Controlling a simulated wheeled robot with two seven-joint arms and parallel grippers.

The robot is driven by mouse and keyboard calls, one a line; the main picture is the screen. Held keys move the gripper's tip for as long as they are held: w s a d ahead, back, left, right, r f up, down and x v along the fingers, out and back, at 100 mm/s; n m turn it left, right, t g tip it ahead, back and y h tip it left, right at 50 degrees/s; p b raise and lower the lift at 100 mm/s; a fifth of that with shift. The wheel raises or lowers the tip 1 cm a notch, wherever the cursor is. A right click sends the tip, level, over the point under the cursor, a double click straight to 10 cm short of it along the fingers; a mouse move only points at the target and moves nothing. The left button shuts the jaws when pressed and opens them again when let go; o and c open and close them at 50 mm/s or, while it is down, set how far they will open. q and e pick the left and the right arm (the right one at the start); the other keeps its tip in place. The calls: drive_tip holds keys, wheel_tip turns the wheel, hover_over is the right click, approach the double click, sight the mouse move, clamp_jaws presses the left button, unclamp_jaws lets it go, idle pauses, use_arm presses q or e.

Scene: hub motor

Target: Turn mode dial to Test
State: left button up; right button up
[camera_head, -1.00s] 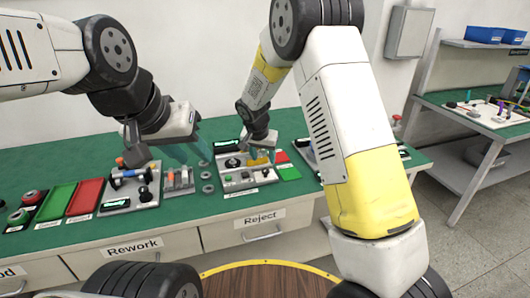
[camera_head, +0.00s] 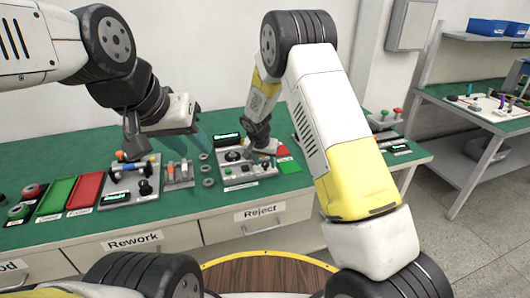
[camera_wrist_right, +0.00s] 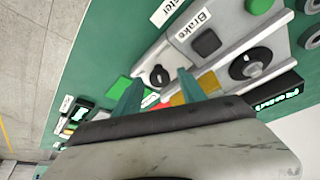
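The control panel (camera_head: 238,182) stands on the green bench in the head view. A large round black dial (camera_head: 232,156) sits at its upper left; it also shows in the right wrist view (camera_wrist_right: 250,64). A smaller black knob (camera_wrist_right: 159,76) sits near a green block. I cannot read which of the two is labelled as the mode dial. My right gripper (camera_wrist_right: 158,92) is open above the panel, its teal fingertips either side of the small knob; contact cannot be told. My left gripper (camera_head: 188,146) hangs over the bench left of the panel, its finger gap unclear.
Red (camera_head: 85,190) and green (camera_head: 54,198) trays and a fixture with an orange-topped part (camera_head: 120,155) lie at the left. Several grey rings (camera_head: 207,170) lie left of the panel. A "Brake" label (camera_wrist_right: 194,27) is beside a black button. A second bench (camera_head: 480,120) stands at the right.

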clamp_jaws()
drive_tip(key=shift+n, duration=0.4)
drive_tip(key=n, duration=0.1)
drive_tip(key=n+y, duration=0.1)
drive_tip(key=n, duration=0.1)
drive_tip(key=shift+d+y, duration=0.2)
drive_tip(key=shift+y, duration=0.1)
drive_tip(key=n+y, duration=0.1)
drive_tip(key=n, duration=0.3)
drive_tip(key=shift+d+y, duration=0.2)
drive_tip(key=shift+y, duration=0.2)
drive_tip(key=n+g+y, duration=0.1)
drive_tip(key=n, duration=0.3)
drive_tip(key=shift+w+d+n, duration=0.1)
drive_tip(key=shift+n, duration=0.3)
drive_tip(key=shift+n+g+y, duration=0.5)
drive_tip(key=shift+n+g, duration=0.2)
drive_tip(key=shift+n, duration=1)
